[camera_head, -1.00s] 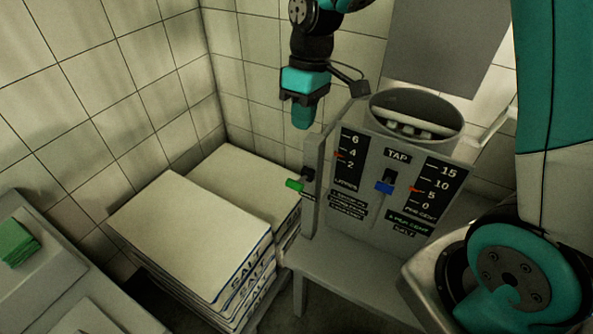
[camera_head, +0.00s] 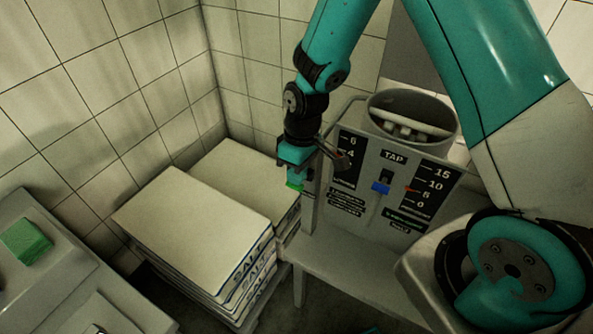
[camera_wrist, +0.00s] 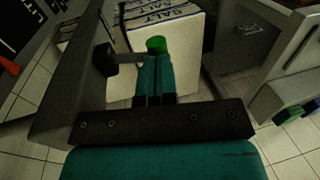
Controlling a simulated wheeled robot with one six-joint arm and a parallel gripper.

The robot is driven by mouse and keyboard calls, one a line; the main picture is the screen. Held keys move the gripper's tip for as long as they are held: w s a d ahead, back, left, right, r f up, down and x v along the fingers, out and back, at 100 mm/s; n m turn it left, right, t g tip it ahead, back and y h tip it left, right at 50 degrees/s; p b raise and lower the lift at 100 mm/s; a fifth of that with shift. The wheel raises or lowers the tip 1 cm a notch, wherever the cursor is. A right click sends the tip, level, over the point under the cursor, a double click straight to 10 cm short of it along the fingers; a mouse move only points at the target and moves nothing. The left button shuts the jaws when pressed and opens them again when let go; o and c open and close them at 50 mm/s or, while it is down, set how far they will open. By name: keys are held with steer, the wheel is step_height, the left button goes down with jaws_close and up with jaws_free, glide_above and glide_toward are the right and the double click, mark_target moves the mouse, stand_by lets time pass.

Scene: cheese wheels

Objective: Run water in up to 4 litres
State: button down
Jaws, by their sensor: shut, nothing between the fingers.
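The grey machine (camera_head: 372,210) has a tank with an open round top (camera_head: 412,112), a litre scale (camera_head: 347,163) marked 6, 4 and 2, and a blue lever (camera_head: 381,188) below a TAP label. My gripper (camera_head: 294,180) is shut and empty, pointing down at the machine's left side. A green-ended lever (camera_head: 294,186) is right at its fingertips. In the wrist view the green end (camera_wrist: 156,45) is just beyond the shut teal fingers (camera_wrist: 154,70); I cannot tell if they touch. The wrist hardware partly covers the litre scale, so its pointer cannot be read in the head view.
A second scale (camera_head: 425,188) runs from 0 to 15, with a red pointer between 5 and 10. Stacked salt sacks (camera_head: 195,235) stand left of the machine's grey stand (camera_head: 335,268). A green block (camera_head: 25,240) lies on a grey surface at left. Tiled walls close the corner.

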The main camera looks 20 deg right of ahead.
steer(key=shift+f, duration=0.1)
steer(key=f+t+h+b, duration=0.1)
steer(key=h+b, duration=0.1)
steer(key=s+a+f+t+h+b, duration=0.1)
steer(key=b, duration=0.1)
steer(key=f+t+h+b, duration=0.1)
steer(key=t+h+b, duration=0.1)
steer(key=shift+s+a+f+h, duration=0.15)
steer(key=shift+a+f+h, duration=0.1)
steer(key=shift+a+h, duration=0.1)
stand_by(0.4)
stand_by(6.5)
